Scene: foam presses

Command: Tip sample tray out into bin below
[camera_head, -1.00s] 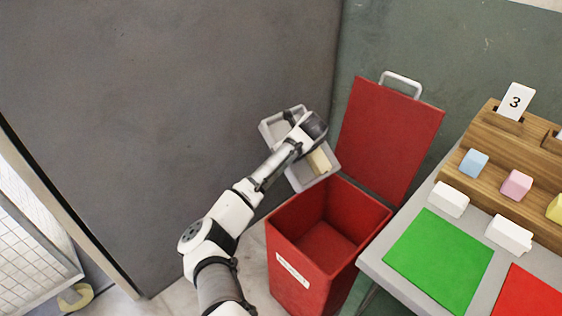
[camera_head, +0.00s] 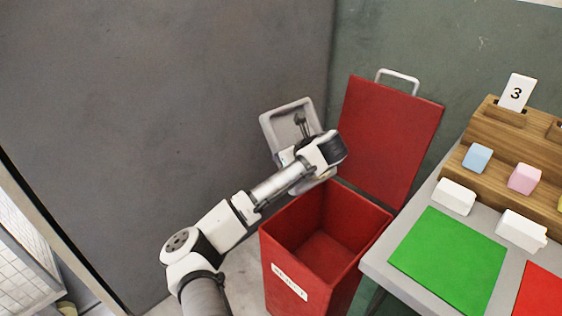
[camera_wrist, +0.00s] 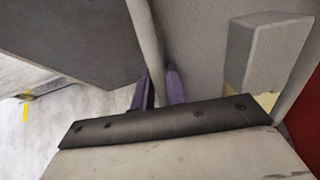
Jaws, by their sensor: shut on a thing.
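My gripper (camera_head: 302,124) is shut on the grey sample tray (camera_head: 268,125) and holds it up at the back left of the red bin's mouth. In the wrist view the fingers (camera_wrist: 158,92) close around the tray's thin wall (camera_wrist: 148,40). The tray is steeply tilted, its lower end near the bin's rim. My wrist hides much of its inside. A grey block-like shape (camera_wrist: 268,52) and a bit of something yellowish (camera_wrist: 262,97) show beside the wall in the wrist view. The red bin (camera_head: 345,290) stands open, and its visible floor looks empty.
The bin's red lid (camera_head: 388,135) stands raised behind its mouth. A grey table (camera_head: 378,262) at the right bears a green mat (camera_head: 448,262), a red mat (camera_head: 540,295), white blocks (camera_head: 455,196) and a wooden rack (camera_head: 500,150). A dark grey wall (camera_head: 150,120) is behind my arm.

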